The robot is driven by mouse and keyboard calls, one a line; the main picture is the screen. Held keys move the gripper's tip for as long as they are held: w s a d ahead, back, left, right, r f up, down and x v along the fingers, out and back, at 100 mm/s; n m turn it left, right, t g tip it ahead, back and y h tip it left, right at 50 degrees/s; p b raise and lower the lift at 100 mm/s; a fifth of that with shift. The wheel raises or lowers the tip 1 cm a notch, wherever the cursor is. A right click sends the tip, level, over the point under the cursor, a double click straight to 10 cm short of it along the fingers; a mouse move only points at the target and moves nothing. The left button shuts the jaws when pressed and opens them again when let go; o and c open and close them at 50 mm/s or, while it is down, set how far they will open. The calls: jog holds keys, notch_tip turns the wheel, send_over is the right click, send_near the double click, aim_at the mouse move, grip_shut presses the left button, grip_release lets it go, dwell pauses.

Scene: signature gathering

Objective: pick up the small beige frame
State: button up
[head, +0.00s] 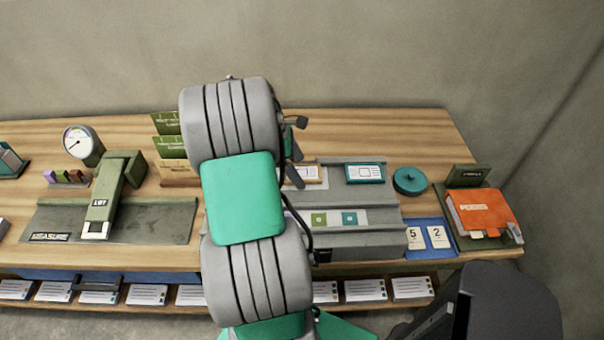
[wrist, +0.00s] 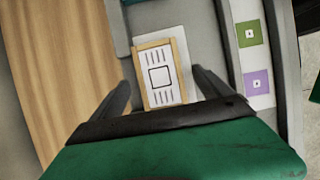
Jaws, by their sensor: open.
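The small beige frame (wrist: 181,68) has a tan border around a white card with a black square and short lines. In the wrist view it lies on a grey surface, between my gripper's two dark fingers (wrist: 162,80). The fingers are apart, with a gap on each side of the frame. In the head view the frame (head: 313,171) shows partly, at the left of the grey stand's back ledge. My gripper (head: 293,167) is over it there and my arm hides its left part. How high the fingers are above the surface I cannot tell.
A teal frame (head: 365,173) stands right of the beige one on the grey stand (head: 375,239). Green and teal square tiles lie in front. A round teal container (head: 409,181) and an orange book (head: 482,212) are further right. A green stamp press (head: 106,195) stands left.

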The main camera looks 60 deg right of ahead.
jog(key=shift+s+f, duration=0.1)
jog(key=shift+f, duration=0.15)
jog(key=c, duration=1.5)
